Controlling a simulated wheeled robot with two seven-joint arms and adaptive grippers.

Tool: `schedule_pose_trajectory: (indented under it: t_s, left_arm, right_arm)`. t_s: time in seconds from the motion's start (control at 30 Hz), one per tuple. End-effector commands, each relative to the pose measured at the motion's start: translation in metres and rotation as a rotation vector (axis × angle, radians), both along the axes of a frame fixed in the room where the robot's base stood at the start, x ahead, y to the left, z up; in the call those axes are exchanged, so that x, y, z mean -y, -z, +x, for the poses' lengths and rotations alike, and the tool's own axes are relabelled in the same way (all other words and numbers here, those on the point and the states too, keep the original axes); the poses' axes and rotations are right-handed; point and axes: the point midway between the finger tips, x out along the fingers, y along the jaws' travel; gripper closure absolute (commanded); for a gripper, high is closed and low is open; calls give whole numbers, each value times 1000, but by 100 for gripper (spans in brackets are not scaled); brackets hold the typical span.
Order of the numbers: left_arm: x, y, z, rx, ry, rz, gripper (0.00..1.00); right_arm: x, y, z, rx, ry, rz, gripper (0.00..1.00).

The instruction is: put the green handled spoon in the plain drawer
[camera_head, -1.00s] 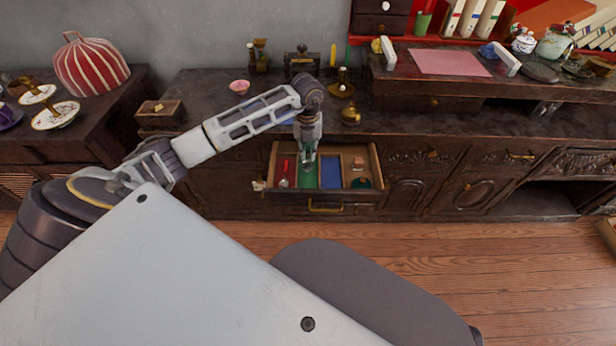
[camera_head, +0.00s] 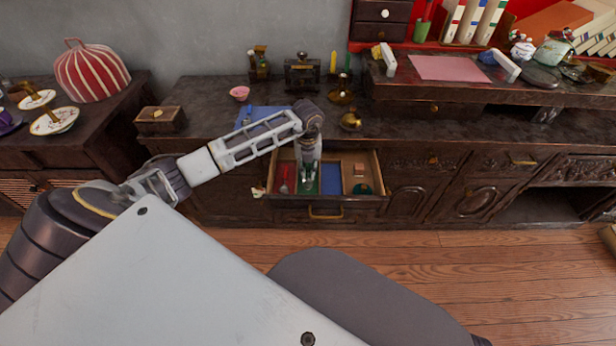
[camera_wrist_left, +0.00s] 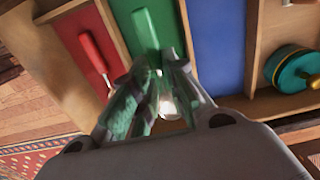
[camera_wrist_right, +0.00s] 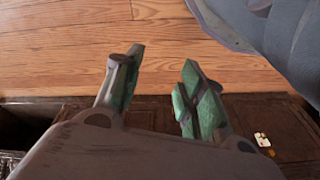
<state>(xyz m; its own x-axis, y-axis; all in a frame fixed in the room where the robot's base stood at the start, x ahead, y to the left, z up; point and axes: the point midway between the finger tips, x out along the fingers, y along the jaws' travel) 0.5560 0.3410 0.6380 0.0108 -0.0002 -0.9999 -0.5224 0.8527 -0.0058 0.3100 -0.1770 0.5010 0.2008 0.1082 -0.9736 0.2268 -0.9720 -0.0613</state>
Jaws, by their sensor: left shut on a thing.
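An open drawer (camera_head: 325,209) shows in the head view, with red, green and blue strips and a bare wooden section. My left gripper (camera_head: 307,182) points down into it over the green strip (camera_wrist_left: 145,28). In the left wrist view its fingers (camera_wrist_left: 152,80) are shut on the green handled spoon (camera_wrist_left: 167,105). A red handled utensil (camera_wrist_left: 95,55) lies on the red strip. My right gripper (camera_wrist_right: 152,80) is open and empty above the floor.
The blue strip (camera_wrist_left: 215,45) is bare. A teal round thing (camera_wrist_left: 292,70) lies in the wooden section. A small wooden box (camera_head: 160,120) stands at the left.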

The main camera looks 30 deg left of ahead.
Motion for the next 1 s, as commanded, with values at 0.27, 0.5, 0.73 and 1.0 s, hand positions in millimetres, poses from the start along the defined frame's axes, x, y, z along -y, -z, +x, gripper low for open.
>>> schedule_pose_trajectory:
  t_s: [0.27,0.5,0.73,1.0]
  left_arm:
    - [0,16,0,-2,0,-1,100]
    - [0,37,0,-1,0,-1,100]
    - [0,37,0,0,0,0,100]
    - [0,40,0,0,0,0,83]
  right_arm:
    - [0,3,0,1,-1,1,60]
    - [-3,-13,8,35,-2,12,60]
    - [-3,-15,6,34,-2,12,60]
    - [-3,-12,3,26,-3,10,60]
